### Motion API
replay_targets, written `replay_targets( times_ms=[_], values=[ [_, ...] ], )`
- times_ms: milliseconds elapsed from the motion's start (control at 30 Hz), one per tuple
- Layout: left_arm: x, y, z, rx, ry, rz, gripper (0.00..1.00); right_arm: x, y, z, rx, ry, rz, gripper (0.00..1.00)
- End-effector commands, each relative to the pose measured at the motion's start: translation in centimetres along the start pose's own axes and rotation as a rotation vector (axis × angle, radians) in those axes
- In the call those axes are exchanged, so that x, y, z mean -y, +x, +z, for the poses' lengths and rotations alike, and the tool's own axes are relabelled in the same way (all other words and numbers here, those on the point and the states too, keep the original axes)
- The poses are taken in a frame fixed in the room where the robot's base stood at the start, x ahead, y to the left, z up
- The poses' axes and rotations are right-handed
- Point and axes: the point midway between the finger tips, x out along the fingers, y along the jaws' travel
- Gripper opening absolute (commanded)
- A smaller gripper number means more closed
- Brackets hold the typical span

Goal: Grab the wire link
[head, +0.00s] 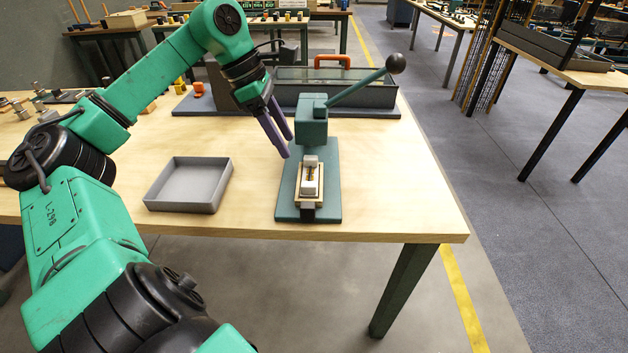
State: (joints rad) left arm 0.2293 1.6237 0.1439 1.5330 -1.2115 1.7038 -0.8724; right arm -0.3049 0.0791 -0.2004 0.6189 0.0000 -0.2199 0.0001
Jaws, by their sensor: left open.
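A green press (313,125) with a lever ending in a black ball stands on the wooden table. On its base, a pale block (309,187) sits in a small wooden-edged holder. A small dark and yellowish piece (310,174) lies on that block; it may be the wire link, but it is too small to tell. My left gripper (286,146) has purple fingers, open and empty, pointing down just left of the press column and above the table. My right gripper is not in view.
An empty grey tray (151,201) lies on the table left of the press. A dark bin with a clear lid (355,93) stands behind. Metal parts (46,113) lie at the far left. The table's front right is bare.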

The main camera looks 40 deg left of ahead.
Motion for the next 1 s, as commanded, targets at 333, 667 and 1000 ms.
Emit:
replay_targets(
  times_ms=[333,667,1000],
  values=[
    [0.2,6.7,0.1,0.001,0.001,-0.004,0.60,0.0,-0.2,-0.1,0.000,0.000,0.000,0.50],
    [0.5,11.3,0.2,0.002,-0.001,0.000,0.60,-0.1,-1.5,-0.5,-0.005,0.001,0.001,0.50],
    [0.5,11.3,0.1,0.001,-0.001,0.000,0.00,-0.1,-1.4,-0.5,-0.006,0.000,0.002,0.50]
  ],
)
